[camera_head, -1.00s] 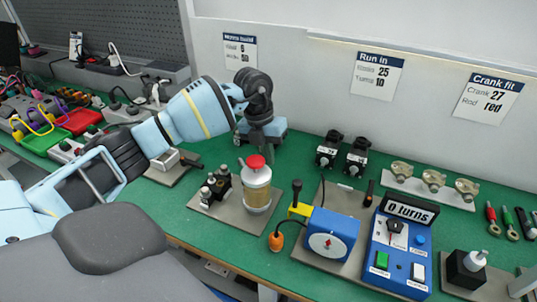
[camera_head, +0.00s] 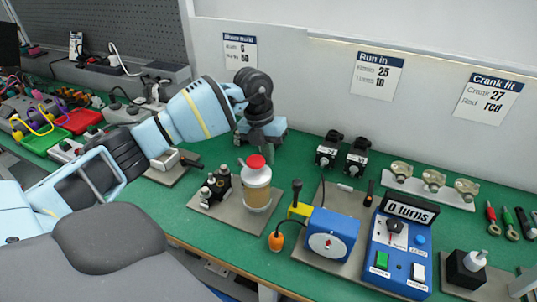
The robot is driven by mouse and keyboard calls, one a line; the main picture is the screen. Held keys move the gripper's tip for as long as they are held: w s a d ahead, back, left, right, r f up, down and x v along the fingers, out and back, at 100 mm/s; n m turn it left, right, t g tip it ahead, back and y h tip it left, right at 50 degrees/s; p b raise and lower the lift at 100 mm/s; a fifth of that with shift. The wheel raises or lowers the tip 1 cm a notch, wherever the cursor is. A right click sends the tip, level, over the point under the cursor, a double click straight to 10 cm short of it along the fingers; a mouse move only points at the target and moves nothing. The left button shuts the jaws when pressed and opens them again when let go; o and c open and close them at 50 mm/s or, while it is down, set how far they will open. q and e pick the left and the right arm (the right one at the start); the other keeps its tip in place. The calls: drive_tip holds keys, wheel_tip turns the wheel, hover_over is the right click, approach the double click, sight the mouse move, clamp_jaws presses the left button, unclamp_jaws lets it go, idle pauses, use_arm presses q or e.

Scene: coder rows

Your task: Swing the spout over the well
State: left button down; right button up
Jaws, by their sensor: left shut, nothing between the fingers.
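A clear bottle (camera_head: 257,190) of amber liquid with a red cap (camera_head: 256,161) stands upright on a grey plate. A small pale spout (camera_head: 241,163) shows at the left of the cap. A small dark fixture with metal posts (camera_head: 215,187) stands left of the bottle on the same plate. The well cannot be told apart clearly there. My left gripper (camera_head: 264,146) points down just behind and above the red cap. Its fingers are shut and empty. Whether they touch the cap or spout cannot be told. My right gripper is not in view.
A blue box with a dial (camera_head: 332,236), a blue control panel (camera_head: 397,250) reading "0 turns" and a black block with a white top (camera_head: 466,269) stand to the right. Two black parts (camera_head: 341,152) stand behind. Bare green bench (camera_head: 300,150) lies right of my gripper.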

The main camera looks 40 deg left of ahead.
use_arm(q)
drive_tip(key=c, duration=2.2)
unclamp_jaws()
drive_tip(key=c, duration=1.5)
unclamp_jaws()
wheel_tip(320, 180, up, 8)
drive_tip(key=a, duration=0.1)
drive_tip(key=shift+s+a+f, duration=0.15)
drive_tip(key=shift+s+a, duration=0.05)
drive_tip(key=shift+a, duration=0.05)
drive_tip(key=shift+c, duration=0.4)
